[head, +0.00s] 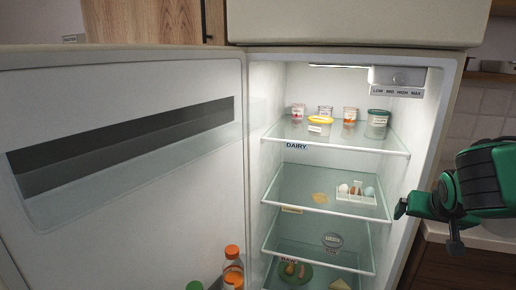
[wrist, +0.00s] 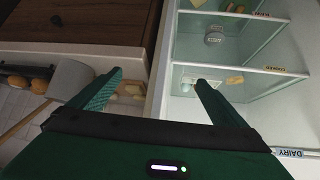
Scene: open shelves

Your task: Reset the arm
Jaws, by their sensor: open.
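My gripper (wrist: 158,88) is open in the wrist view, with nothing between its two green fingers. In the head view my gripper (head: 402,208) is at the right, beside the right edge of the open fridge (head: 400,185). The fridge interior is lit. The wrist view shows the fridge shelves (wrist: 268,82) rotated, at the right behind one finger.
The fridge door (head: 130,175) stands wide open at the left, with bottles (head: 233,268) low in it. The top shelf (head: 335,140) holds several containers; an egg tray (head: 357,198) sits on a lower shelf. A counter (head: 480,237) is behind my arm.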

